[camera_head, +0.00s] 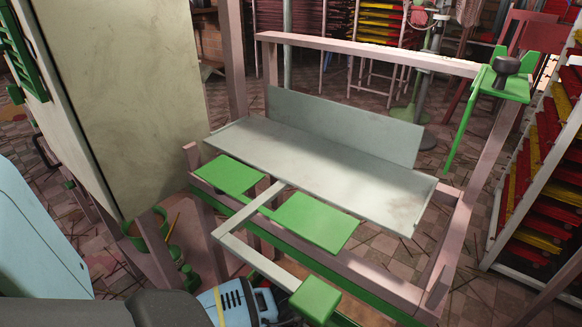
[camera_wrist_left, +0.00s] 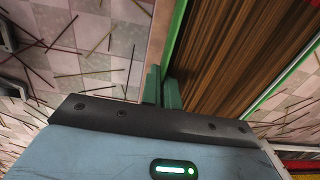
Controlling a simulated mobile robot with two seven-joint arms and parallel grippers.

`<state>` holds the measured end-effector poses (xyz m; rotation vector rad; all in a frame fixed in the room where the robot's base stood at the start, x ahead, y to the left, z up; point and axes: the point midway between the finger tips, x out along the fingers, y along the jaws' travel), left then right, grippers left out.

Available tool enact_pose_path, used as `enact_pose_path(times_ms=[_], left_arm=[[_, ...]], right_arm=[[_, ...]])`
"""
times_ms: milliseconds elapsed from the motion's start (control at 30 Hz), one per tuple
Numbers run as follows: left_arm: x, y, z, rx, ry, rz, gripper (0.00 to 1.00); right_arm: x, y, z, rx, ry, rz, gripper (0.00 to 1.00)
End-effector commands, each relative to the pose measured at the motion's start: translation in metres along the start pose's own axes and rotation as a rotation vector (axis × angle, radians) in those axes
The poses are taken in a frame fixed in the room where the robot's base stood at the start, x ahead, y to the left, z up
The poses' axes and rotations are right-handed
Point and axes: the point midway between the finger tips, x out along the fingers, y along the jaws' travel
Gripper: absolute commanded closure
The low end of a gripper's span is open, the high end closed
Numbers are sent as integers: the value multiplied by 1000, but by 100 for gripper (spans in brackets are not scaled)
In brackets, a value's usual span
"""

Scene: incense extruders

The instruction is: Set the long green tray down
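The long green tray (camera_wrist_left: 176,45) is in the left wrist view, filled with long thin brown incense sticks (camera_wrist_left: 225,50). My left gripper (camera_wrist_left: 162,90) has its two green fingers close together at the tray's near left corner, with the tray's side wall running in between them. It appears shut on that wall. In the head view only my left forearm and its blue wrist (camera_head: 237,304) show at the bottom edge; the fingers are out of frame. I cannot make out the tray there, nor whether it touches a surface. My right gripper is not in view.
A pink wooden frame (camera_head: 370,262) carries a pale grey table plate (camera_head: 320,165) and green square pads (camera_head: 318,222). A tall pale panel (camera_head: 120,90) stands left. A rack of red and yellow trays (camera_head: 545,160) stands right. Loose sticks lie on the tiled floor (camera_wrist_left: 95,40).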

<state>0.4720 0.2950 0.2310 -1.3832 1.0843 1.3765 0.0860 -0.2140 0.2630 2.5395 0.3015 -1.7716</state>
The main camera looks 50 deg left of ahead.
Motion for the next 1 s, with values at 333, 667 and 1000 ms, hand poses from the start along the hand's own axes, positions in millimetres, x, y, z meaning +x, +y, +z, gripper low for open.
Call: enact_pose_path(times_ms=[333,667,1000], left_arm=[[40,-1,0,0,1,-2,100],[42,-1,0,0,0,-2,100],[43,0,0,0,0,1,76]], right_arm=[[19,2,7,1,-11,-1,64],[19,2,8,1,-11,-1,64],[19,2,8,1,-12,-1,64]])
